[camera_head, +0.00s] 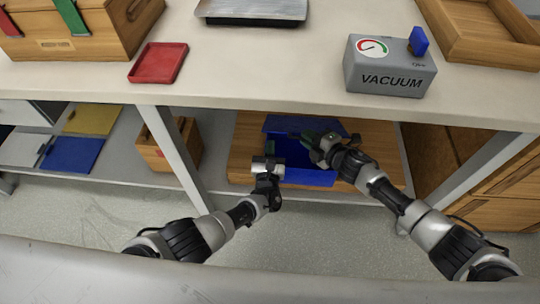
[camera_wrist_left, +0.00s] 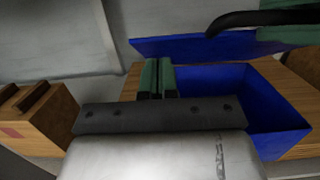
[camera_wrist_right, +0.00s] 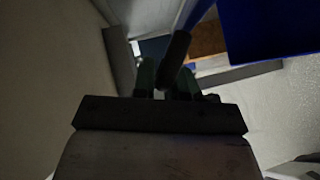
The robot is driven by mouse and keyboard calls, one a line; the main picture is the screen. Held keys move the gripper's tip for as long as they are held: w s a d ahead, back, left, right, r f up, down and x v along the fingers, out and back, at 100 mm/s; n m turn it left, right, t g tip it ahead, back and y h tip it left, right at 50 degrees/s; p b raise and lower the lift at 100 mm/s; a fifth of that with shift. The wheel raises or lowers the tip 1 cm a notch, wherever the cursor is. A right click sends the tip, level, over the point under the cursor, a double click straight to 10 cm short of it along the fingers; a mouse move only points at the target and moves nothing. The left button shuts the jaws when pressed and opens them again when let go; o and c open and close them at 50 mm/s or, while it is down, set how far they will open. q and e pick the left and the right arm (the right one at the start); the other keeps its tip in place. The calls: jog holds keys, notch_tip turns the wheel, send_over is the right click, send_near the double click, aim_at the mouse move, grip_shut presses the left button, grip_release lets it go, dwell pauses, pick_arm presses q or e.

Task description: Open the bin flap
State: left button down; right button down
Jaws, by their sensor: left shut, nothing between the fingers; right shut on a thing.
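A blue bin (camera_head: 310,179) stands on a wooden board on the lower shelf. Its blue flap (camera_head: 290,124) is raised at the back, and the bin's inside shows. In the left wrist view the flap (camera_wrist_left: 190,46) is a tilted panel above the open bin (camera_wrist_left: 275,115), with a black curved handle (camera_wrist_left: 250,18). My right gripper (camera_head: 312,141) is shut on the dark handle, which also shows between its fingers in the right wrist view (camera_wrist_right: 175,60). My left gripper (camera_head: 270,162) is shut and empty at the bin's left front; its green fingers (camera_wrist_left: 159,68) are beside the bin.
The table top (camera_head: 260,75) overhangs the shelf, and a table leg (camera_head: 172,155) stands left of my left gripper. A small wooden box (camera_head: 185,146) is beyond that leg. A grey vacuum box (camera_head: 390,68) and a red tray (camera_head: 158,62) rest on the table.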

pick_arm(q)
jog(key=shift+w+r, duration=0.5)
jog(key=shift+r, duration=0.2)
pick_arm(e)
jog(key=shift+d, duration=0.1)
pick_arm(q)
jog(key=shift+w+r, duration=0.45)
jog(key=shift+r, duration=0.35)
pick_arm(e)
jog(key=shift+f, duration=0.1)
jog(key=c, duration=1.2)
grip_release()
jog(key=shift+s+f, duration=0.1)
jog(key=shift+s, duration=0.05)
jog(key=shift+o, duration=0.2)
